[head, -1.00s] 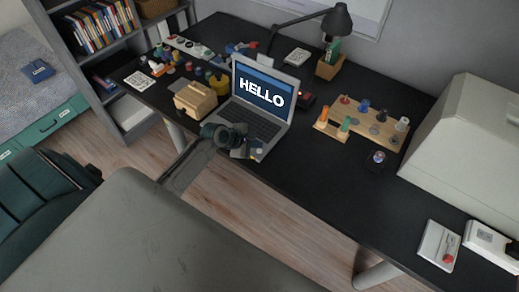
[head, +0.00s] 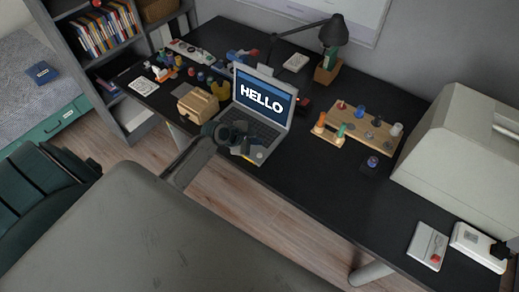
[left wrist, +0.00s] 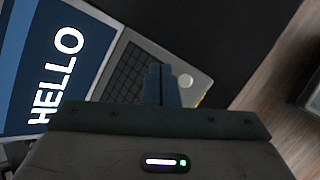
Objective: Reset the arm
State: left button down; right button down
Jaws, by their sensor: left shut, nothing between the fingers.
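My left gripper (head: 249,150) is shut and empty. In the head view it is over the front edge of the open laptop (head: 258,124), near the desk's front edge. The laptop screen reads HELLO. In the left wrist view my left gripper's closed fingers (left wrist: 161,84) point at the laptop's keyboard side (left wrist: 133,72), with the screen (left wrist: 58,62) to the left. I cannot tell whether the fingers touch the laptop. My right gripper is not in view.
The black desk (head: 300,175) is clear in front of the laptop's right side. A wooden box (head: 198,104) stands left of the laptop. A wooden peg board (head: 362,131) lies to the right, near a large beige machine (head: 455,150). A lamp (head: 333,30) stands behind.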

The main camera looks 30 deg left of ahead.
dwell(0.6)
pick_arm(q)
jog(key=s+d+r+m+g+y, duration=0.1)
jog(key=s+d+m, duration=0.3)
jog(key=s+m, duration=0.3)
jog(key=s+d+m+g+y, duration=0.1)
jog(key=s+d+m+g, duration=0.15)
jog(key=s+m, duration=0.5)
jog(key=s+r+m+y, duration=0.2)
jog(key=s+r+m, duration=0.2)
jog(key=s, duration=0.4)
jog(key=s+r+m+y, duration=0.1)
jog(key=s+r+m, duration=0.3)
jog(key=s, duration=0.4)
jog(key=a+f+g+b, duration=0.25)
jog(key=f+b, duration=0.25)
jog(key=f, duration=3.2)
jog(key=s+a+f+b, duration=0.2)
jog(key=s+f+b, duration=0.1)
jog(key=s+f, duration=1.5)
notch_tip(320, 180, down, 3)
jog(key=shift+n+g, duration=0.4)
jog(key=shift+n, duration=0.05)
